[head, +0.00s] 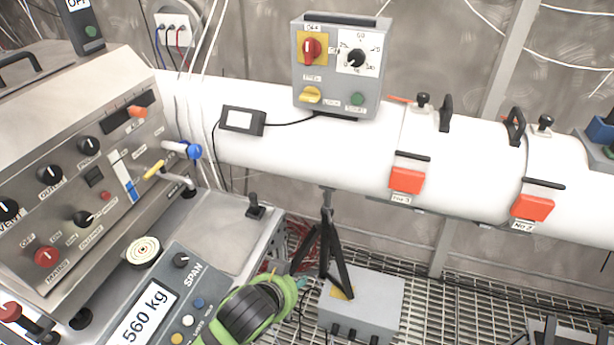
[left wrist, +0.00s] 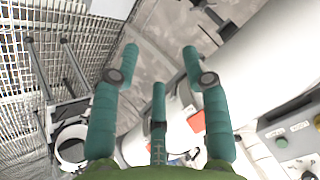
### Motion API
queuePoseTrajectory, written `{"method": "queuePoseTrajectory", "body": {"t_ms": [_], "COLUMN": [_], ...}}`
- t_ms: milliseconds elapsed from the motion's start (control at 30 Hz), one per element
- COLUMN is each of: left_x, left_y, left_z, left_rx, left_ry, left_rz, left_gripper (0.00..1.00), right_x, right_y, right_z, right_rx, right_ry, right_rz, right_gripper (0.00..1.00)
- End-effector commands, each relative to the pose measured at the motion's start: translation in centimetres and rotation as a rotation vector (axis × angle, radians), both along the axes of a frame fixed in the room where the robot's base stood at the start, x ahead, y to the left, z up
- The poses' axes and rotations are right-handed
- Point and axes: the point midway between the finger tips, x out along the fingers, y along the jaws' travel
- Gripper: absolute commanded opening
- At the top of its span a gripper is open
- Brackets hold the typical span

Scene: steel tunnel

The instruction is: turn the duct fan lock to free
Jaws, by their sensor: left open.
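The grey duct fan control box (head: 337,66) sits on top of the white duct. It has a red rotary switch (head: 312,48) on a yellow plate, a black dial knob (head: 356,58), a yellow knob (head: 311,94) at lower left and a green button (head: 357,99). The small labels around the yellow knob are too blurred to read surely. Part of a grey box with a green button (left wrist: 282,143) shows at the right in the left wrist view. My left gripper (left wrist: 160,65) has its teal fingers spread, with nothing between them.
The white duct (head: 290,150) carries orange latches (head: 406,179) and black handles. A tripod (head: 327,235) stands below it near a grey floor box (head: 362,305). A steel panel with knobs (head: 90,170) and a scale display (head: 145,315) fill the left.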

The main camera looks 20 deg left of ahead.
Motion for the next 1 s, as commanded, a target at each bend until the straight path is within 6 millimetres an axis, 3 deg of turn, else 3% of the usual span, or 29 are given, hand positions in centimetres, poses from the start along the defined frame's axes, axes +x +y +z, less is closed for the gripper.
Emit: {"method": "queuePoseTrajectory", "body": {"t_ms": [267,400,500,600,733,1000], "left_x": [11.4,17.4,20.6,22.9,24.6,26.6], "left_y": [-1.3,-0.2,1.4,3.2,5.1,6.0], "left_z": [7.8,13.3,17.0,20.2,22.9,24.3], "left_rx": [0.288,0.523,0.683,0.815,0.925,0.975], "left_ry": [-0.363,-0.562,-0.667,-0.736,-0.783,-0.8], "left_rz": [-0.233,-0.344,-0.394,-0.424,-0.443,-0.449], "left_gripper": [0.46,0.46,0.46,0.46,0.46,0.46], "right_x": [-0.1,-0.2,-0.2,-0.2,-0.3,-0.5], "right_y": [0.0,-0.1,-0.1,-0.1,-0.1,-0.1], "right_z": [0.0,0.0,0.0,0.0,0.0,0.6], "right_rx": [0.0,-0.001,-0.001,-0.001,-0.001,-0.002], "right_ry": [0.001,0.003,0.004,0.005,0.006,0.009], "right_rz": [0.0,0.0,0.0,0.0,0.0,0.0], "right_gripper": [0.4,0.4,0.4,0.4,0.4,0.4]}}
